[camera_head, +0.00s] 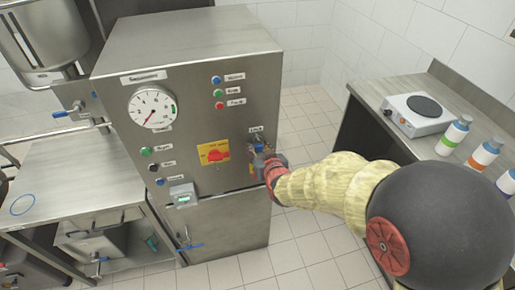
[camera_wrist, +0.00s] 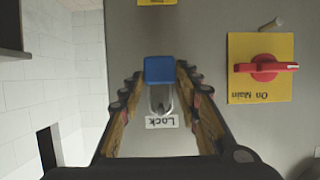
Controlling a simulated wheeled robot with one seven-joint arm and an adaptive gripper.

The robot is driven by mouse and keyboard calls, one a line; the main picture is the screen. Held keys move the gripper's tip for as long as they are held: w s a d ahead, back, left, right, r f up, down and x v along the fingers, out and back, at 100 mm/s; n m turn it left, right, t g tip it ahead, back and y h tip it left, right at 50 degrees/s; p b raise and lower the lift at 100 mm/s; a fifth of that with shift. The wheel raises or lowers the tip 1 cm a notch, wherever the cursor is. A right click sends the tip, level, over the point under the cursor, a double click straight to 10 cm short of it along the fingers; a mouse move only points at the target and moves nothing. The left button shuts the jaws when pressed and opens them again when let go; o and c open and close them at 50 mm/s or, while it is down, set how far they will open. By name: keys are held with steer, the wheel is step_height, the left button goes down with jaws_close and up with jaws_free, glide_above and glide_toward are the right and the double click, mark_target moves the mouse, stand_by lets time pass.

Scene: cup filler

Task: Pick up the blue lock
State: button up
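The blue lock (camera_wrist: 159,70) hangs by its metal shackle at the "Lock" label (camera_wrist: 162,122) on the steel machine's front. The wrist view shows it upside down. In the head view a little of the blue lock (camera_head: 259,147) shows, mostly hidden by my gripper (camera_head: 263,154). In the wrist view my gripper's two fingers (camera_wrist: 160,75) stand on either side of the lock, with narrow gaps visible beside it. The gripper looks open around the lock; I see no clear contact.
A red switch on a yellow plate (camera_head: 214,152) sits left of the lock in the head view. The machine (camera_head: 190,60) also bears a gauge (camera_head: 153,108) and buttons. A counter at right holds a hotplate (camera_head: 421,112) and bottles (camera_head: 453,136). Tiled floor lies between.

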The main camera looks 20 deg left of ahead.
steer(key=c, duration=0.6)
steer(key=shift+c, duration=0.7)
steer(key=shift+s+r, duration=0.1)
steer(key=shift+r, duration=0.05)
